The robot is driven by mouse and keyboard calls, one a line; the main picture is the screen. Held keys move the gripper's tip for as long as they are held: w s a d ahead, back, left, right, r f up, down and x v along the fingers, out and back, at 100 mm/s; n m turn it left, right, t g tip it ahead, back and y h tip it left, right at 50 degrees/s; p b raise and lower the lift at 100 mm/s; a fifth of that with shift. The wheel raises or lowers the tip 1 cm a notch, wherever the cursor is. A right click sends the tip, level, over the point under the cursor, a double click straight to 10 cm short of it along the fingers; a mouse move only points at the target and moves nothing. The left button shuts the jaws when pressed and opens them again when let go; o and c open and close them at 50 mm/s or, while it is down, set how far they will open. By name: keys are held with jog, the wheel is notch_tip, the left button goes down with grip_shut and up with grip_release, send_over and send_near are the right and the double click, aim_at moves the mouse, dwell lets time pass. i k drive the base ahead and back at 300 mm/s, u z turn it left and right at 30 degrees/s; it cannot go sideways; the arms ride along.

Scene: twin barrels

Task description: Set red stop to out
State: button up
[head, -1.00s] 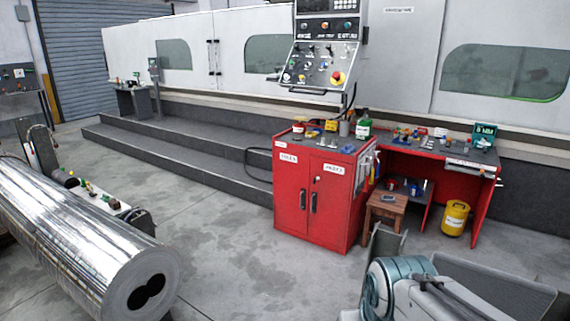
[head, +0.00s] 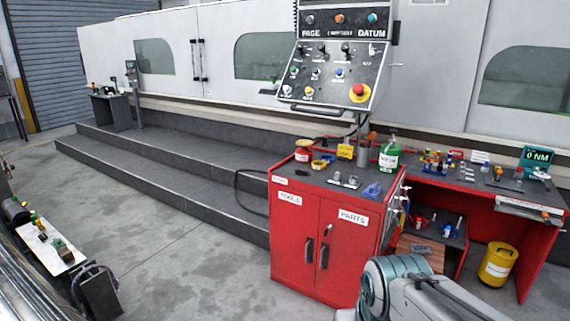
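The red stop (head: 358,92) is a round red button on a yellow base at the lower right of the tilted grey control panel (head: 325,75). The panel hangs above the red cabinet and carries several small knobs and switches. Whether the button is pressed in or out is too small to tell. Part of my arm (head: 415,290) shows at the bottom, right of the cabinet and well below the panel. My gripper is not in view.
A red cabinet (head: 295,235) marked TOOLS and PARTS stands below the panel, with bottles and small items on top. A red workbench (head: 520,235) and a yellow canister (head: 497,264) are to its right. Grey steps (head: 180,165) run along the white machine.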

aim_at(358, 88)
jog(key=i, duration=2.4)
jog(key=z, duration=1.7)
jog(key=i, duration=0.5)
jog(key=u, duration=0.1)
